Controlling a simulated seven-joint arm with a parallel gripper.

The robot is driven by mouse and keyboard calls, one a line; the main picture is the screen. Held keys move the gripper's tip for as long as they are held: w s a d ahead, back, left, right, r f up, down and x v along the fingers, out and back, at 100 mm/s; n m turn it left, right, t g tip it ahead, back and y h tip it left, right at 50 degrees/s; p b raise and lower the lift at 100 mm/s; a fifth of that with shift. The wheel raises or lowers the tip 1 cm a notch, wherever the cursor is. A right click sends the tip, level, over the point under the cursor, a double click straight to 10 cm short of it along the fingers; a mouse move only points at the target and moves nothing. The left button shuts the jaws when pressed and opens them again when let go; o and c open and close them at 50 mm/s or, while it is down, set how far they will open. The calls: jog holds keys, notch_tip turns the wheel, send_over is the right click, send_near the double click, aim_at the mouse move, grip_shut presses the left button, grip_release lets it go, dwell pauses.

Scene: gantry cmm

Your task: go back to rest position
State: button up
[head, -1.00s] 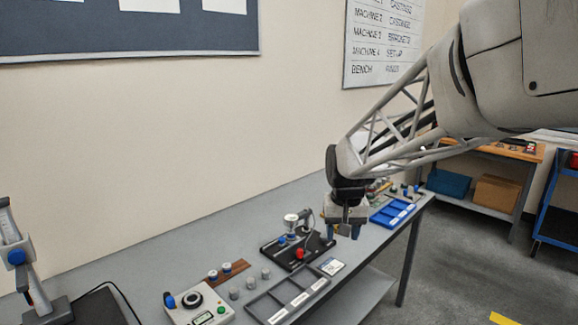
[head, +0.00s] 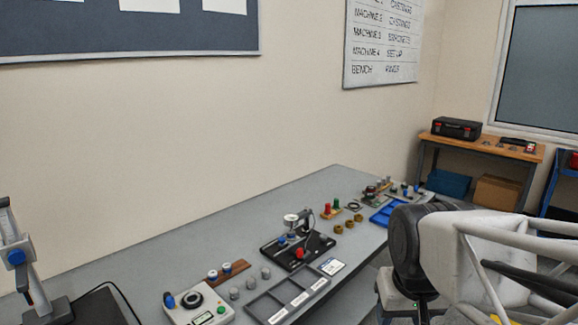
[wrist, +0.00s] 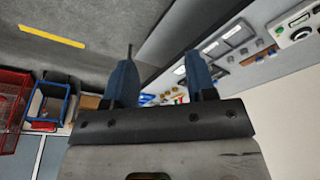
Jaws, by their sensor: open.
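My gripper shows in the wrist view (wrist: 163,82) with its two blue fingers apart and nothing between them. In the head view my arm is at the lower right, in front of the bench's near edge, and the fingertips are out of frame or hidden. The grey bench (head: 225,205) runs along the wall to the left of my gripper. No object is held.
On the bench stand a black fixture with a dial gauge (head: 297,245), a grey tray with compartments (head: 262,306), a control box (head: 198,308), brass rings (head: 338,229) and a blue tray (head: 382,216). A wooden workbench (head: 480,146) stands at the back right. A yellow floor stripe (wrist: 52,36) shows in the wrist view.

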jog(key=s, duration=0.1)
jog(key=s+f, duration=0.1)
jog(key=s, duration=0.2)
jog(key=shift+d+f, duration=0.15)
jog(key=shift+d, duration=0.1)
